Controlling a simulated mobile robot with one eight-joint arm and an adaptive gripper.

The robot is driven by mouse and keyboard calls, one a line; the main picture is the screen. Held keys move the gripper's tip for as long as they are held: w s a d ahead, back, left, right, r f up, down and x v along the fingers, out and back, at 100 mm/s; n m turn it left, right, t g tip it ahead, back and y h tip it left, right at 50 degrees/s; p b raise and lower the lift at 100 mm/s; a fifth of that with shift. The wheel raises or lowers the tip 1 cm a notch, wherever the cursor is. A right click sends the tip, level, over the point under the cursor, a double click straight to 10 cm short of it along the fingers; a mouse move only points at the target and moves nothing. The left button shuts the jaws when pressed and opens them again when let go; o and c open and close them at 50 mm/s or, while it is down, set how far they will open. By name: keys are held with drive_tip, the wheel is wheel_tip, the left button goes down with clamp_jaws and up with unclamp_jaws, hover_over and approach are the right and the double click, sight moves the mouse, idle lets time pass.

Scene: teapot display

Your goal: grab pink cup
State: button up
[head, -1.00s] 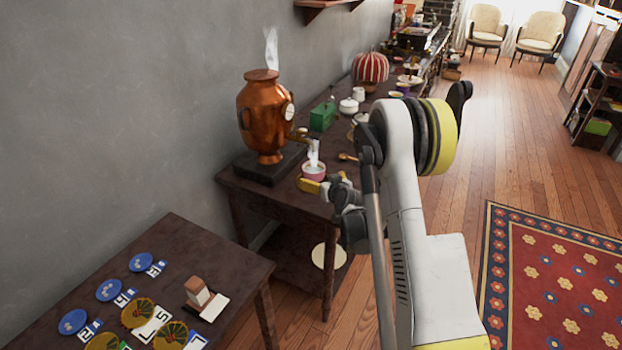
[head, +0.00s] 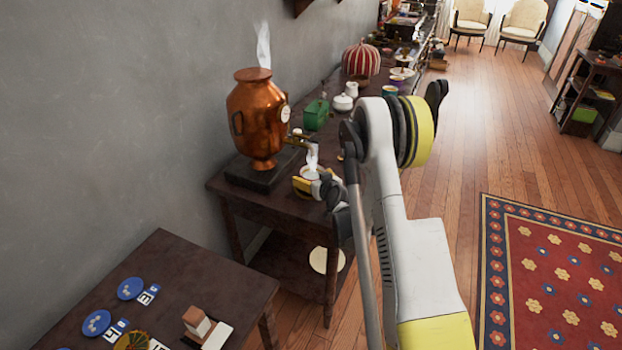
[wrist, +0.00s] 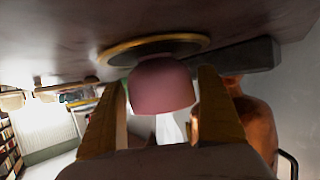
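The pink cup (wrist: 162,88) shows in the wrist view, which is upside down, between the two yellow fingers of my gripper (wrist: 161,78). The fingers are open on either side of it, with a small gap at the left finger; contact at the right finger cannot be told. In the head view my gripper (head: 309,187) is at the table's near end, below the samovar's spout, and mostly hides the cup. White steam rises there.
The copper samovar (head: 257,118) stands on a dark base close behind the gripper. A green box (head: 316,114) and white pot (head: 342,102) stand farther along the table.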

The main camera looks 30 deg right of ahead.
drive_tip(key=c, duration=1.1)
drive_tip(key=shift+w+r, duration=0.1)
drive_tip(key=shift+r, duration=0.05)
